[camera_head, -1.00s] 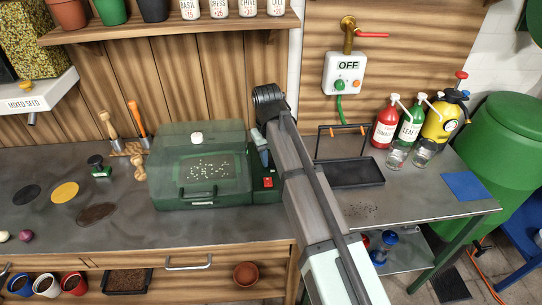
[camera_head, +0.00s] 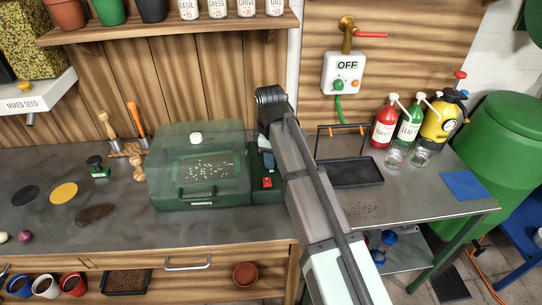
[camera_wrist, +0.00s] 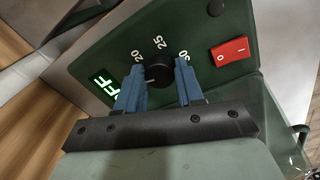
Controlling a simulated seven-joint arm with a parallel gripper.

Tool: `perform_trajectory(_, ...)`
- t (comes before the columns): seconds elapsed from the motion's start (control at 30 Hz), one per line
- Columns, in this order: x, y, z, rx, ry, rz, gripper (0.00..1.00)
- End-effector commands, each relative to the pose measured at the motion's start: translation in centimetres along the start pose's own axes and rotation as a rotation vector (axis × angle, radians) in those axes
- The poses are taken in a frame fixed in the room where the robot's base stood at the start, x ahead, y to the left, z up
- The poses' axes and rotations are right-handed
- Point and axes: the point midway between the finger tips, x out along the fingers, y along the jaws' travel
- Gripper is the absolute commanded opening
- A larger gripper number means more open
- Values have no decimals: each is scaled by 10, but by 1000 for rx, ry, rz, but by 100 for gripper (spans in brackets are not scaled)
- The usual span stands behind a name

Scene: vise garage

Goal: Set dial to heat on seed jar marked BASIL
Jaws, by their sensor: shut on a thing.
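The seed jar marked BASIL (camera_head: 187,9) stands on the shelf, cut by the top edge, with a number under its name that looks like 15. The green propagator (camera_head: 200,165) has a clear lid and a control panel on its right. Its black dial (camera_wrist: 160,70) shows 20, 25 and 30 around it; a short pale mark on the knob points to the lower left. The green display (camera_wrist: 103,86) shows letters ending in FF, partly hidden by a finger. My gripper (camera_wrist: 159,74) is shut on the dial, one blue finger on each side.
A red rocker switch (camera_wrist: 230,51) marked 0 and I sits right of the dial. More labelled jars (camera_head: 219,9) stand beside BASIL. A wall box (camera_head: 343,73) reads OFF. A black tray (camera_head: 350,174) lies to the right of my arm.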

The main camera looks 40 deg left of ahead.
Motion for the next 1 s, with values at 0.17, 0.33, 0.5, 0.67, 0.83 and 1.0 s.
perform_trajectory(0.17,0,0,0,-93,6,1,6)
perform_trajectory(0.33,0,0,0,-147,10,0,6)
perform_trajectory(0.5,0,1,0,-172,11,0,6)
perform_trajectory(0.67,0,1,0,-179,12,0,7)
perform_trajectory(0.83,0,1,0,-179,11,0,7)
perform_trajectory(1.0,0,1,0,-179,11,0,45)
